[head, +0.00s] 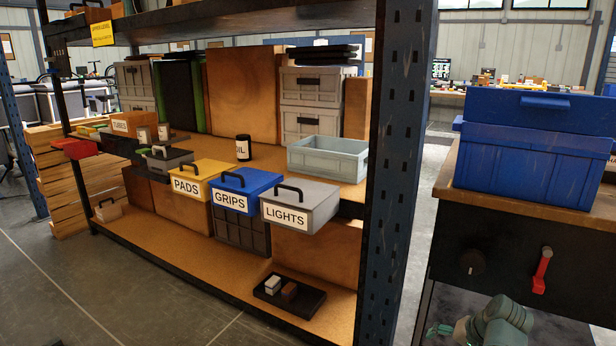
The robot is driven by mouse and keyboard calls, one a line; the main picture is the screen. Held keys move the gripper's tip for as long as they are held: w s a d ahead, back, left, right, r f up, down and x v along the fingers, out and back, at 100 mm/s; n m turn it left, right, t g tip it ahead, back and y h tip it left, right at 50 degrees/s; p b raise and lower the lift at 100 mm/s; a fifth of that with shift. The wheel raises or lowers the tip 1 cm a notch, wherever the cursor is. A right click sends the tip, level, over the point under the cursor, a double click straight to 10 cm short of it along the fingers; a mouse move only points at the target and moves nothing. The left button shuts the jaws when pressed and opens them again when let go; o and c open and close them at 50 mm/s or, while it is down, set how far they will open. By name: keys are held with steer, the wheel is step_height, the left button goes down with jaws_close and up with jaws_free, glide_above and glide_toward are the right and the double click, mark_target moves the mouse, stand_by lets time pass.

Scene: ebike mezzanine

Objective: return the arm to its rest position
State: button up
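Part of my arm shows at the bottom right edge, a grey-green rounded link in front of the dark workbench front. A small green piece at its left end looks like my gripper (441,330). It is low, small and partly cut off by the picture's edge, so its fingers cannot be made out. Nothing is seen held there. The rest of the arm is out of view.
A shelf rack on the left holds labelled bins, among them PADS (198,180), GRIPS (242,195) and LIGHTS (300,205). A black tray (303,306) lies on the lower board. A blue crate (535,150) stands on the workbench (470,240), whose front has a red lever (541,270).

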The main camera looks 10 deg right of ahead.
steer(key=s+a+f+n+g+y, duration=0.1)
steer(key=s+a+f+g+y, duration=0.2)
steer(key=a+f, duration=0.6)
steer(key=s+a+f+n+g, duration=0.1)
steer(key=s+a+f+g, duration=0.3)
steer(key=a+f, duration=0.5)
steer(key=s+a+f+n+g+h, duration=0.3)
steer(key=s+a+f+n+g, duration=0.35)
steer(key=s+a+f, duration=0.8)
steer(key=s+r+p, duration=0.2)
steer(key=r+p, duration=1.1)
steer(key=p, duration=0.6)
steer(key=s+d+r+t+h+p, duration=0.1)
steer(key=s+r+p, duration=0.1)
steer(key=r+p, duration=1.1)
steer(key=p, duration=0.5)
steer(key=shift+s+r+p, duration=0.2)
steer(key=shift+r+p, duration=0.15)
steer(key=shift+r, duration=0.05)
steer(key=shift+n, duration=0.25)
